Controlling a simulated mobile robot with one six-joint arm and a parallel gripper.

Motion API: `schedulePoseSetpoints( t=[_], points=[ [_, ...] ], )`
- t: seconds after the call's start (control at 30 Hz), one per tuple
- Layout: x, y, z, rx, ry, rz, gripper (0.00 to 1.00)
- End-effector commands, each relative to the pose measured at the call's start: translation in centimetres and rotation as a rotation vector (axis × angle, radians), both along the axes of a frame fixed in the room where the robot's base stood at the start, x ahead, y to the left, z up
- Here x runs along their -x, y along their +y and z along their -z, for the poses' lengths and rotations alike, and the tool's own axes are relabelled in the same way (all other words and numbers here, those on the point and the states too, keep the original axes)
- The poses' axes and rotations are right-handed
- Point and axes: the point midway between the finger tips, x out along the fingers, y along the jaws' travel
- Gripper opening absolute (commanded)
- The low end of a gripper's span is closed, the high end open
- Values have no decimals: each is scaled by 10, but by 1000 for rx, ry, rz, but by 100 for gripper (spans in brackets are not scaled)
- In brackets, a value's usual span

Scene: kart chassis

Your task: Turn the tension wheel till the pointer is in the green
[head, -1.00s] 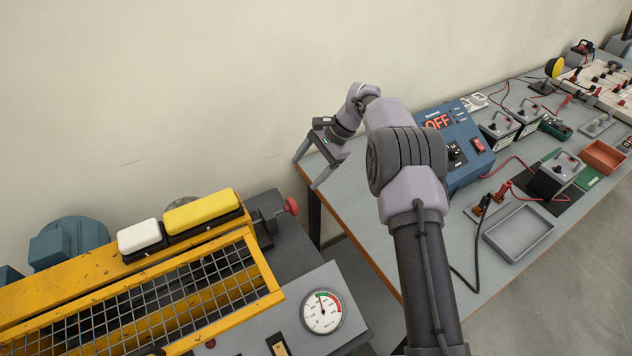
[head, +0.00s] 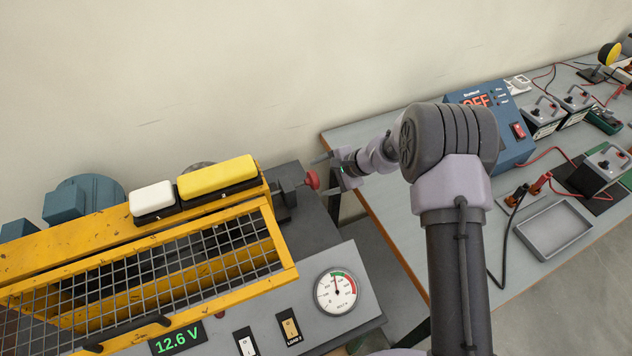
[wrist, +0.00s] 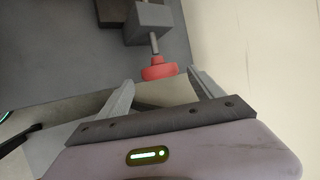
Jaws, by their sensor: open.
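The red tension wheel (head: 312,180) sits on a short shaft at the right end of the yellow-guarded machine. It also shows in the wrist view (wrist: 159,69), just ahead of and between the fingertips. My gripper (head: 328,174) is open and faces the wheel from the right; its two fingers also show in the wrist view (wrist: 161,79). I see no contact with the wheel. The round dial gauge (head: 337,293) has a green band at the top and red to its right. Its pointer stands nearly upright near the left end of the green; I cannot tell if it is inside.
A yellow mesh guard (head: 190,265) and white and yellow blocks lie left of the wheel. A readout (head: 177,338) shows 12.6 V beside switches. The workbench (head: 385,205) with a blue power supply (head: 505,135) stands at the right. A gap separates bench and machine.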

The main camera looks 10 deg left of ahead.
Motion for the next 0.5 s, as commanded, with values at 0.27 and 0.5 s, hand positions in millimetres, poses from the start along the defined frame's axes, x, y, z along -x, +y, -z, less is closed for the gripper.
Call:
schedulePoseSetpoints(
  t=[0.27, 0.5],
  points=[
    [-7, 23, 28, -1, 1, 0, 76],
    [-8, 25, 29, 0, 1, 1, 76]
  ],
)
